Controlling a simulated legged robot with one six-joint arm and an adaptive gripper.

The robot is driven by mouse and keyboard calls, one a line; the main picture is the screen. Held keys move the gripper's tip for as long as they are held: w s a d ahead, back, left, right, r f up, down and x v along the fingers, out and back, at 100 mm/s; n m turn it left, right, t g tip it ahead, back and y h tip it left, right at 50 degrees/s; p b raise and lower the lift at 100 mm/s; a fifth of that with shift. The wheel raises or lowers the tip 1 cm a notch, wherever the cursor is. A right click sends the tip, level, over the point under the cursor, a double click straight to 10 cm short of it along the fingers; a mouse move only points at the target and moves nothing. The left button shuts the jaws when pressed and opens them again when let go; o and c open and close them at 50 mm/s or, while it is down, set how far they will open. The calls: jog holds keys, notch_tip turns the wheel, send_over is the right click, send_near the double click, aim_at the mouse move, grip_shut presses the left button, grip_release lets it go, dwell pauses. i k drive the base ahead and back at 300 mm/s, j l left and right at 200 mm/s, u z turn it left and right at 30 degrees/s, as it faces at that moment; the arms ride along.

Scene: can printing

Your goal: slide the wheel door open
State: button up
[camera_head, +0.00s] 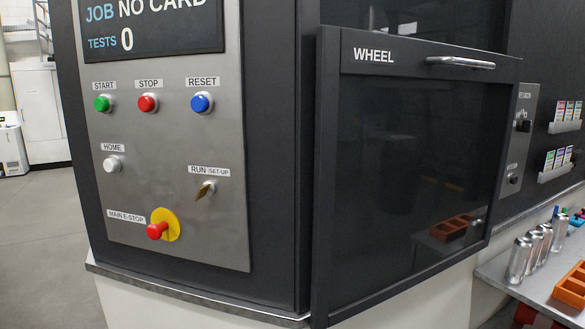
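The wheel door (410,160) is a dark, glossy panel in a black frame, labelled WHEEL at its upper left. It fills the centre right of the head view, and its lower part shows a reflection of an orange tray. A silver bar handle (460,62) runs level along its top right. The opening behind the panel looks covered; a dark surface (415,20) shows above its top edge. My gripper is not in view, and nothing is seen touching the handle.
A grey control panel (225,120) with coloured buttons and a red emergency stop (157,231) is left of the door. At right, several silver cans (518,262) and an orange tray (572,286) stand on a metal shelf (494,270). Open floor (40,230) lies at far left.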

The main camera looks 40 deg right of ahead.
aim_at(412, 136)
jog(key=z, duration=2.3)
